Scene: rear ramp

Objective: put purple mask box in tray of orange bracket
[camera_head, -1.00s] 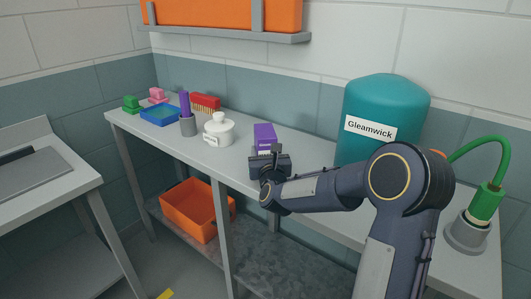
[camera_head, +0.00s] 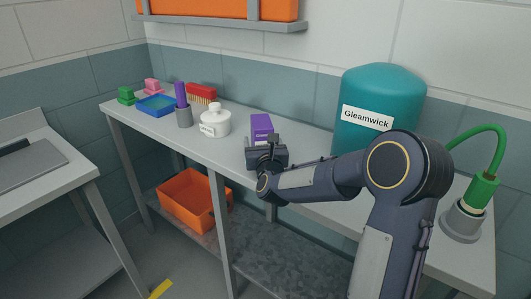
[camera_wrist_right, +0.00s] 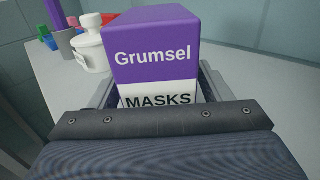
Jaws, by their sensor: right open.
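The purple mask box (camera_head: 262,125) stands on the grey bench. In the right wrist view the same box (camera_wrist_right: 152,45) fills the middle, reading "Grumsel" and "MASKS". My right gripper (camera_head: 266,147) is at the box's near side. Its open fingers show on either side of the box's lower part, and I cannot tell whether they touch it. On the wall at the top, an orange panel or bin (camera_head: 215,8) sits behind a grey bracket with a ledge (camera_head: 222,24); its upper part is cut off. My left gripper is out of view.
A teal "Gleamwick" tank (camera_head: 385,95) stands right of the box. A white pot (camera_head: 216,122), grey cup with purple item (camera_head: 184,116), blue tray (camera_head: 157,105) and brushes are left. An orange crate (camera_head: 190,205) sits on the lower shelf.

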